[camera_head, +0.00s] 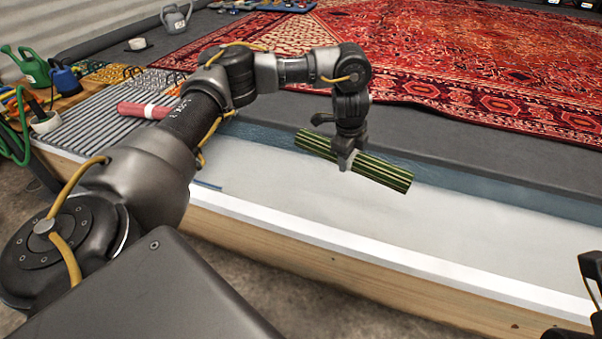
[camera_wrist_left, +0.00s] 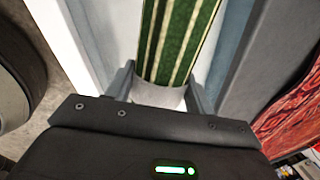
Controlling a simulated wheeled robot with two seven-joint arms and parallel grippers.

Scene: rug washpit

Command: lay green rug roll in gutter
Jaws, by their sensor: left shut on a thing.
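The green rug roll (camera_head: 385,172), striped dark green and pale, is held in my left gripper (camera_head: 346,160). The jaws are shut around its middle, and it lies roughly level, slanting down to the right in the head view. In the left wrist view the striped roll (camera_wrist_left: 180,40) runs away between the two fingers (camera_wrist_left: 160,88). The gutter (camera_head: 470,235) is a long pale trough with a bluish far wall, and the roll is over it. Whether the roll touches the gutter floor I cannot tell. A dark part at the right edge, probably my right gripper (camera_head: 592,275), is cut off.
A wooden wall with a white rim (camera_head: 330,235) borders the gutter in front. A grey ledge with a red patterned rug (camera_head: 450,60) lies behind. A red roll (camera_head: 146,110) lies on the ribbed grate (camera_head: 100,130) at left. Watering cans (camera_head: 34,67) stand beyond.

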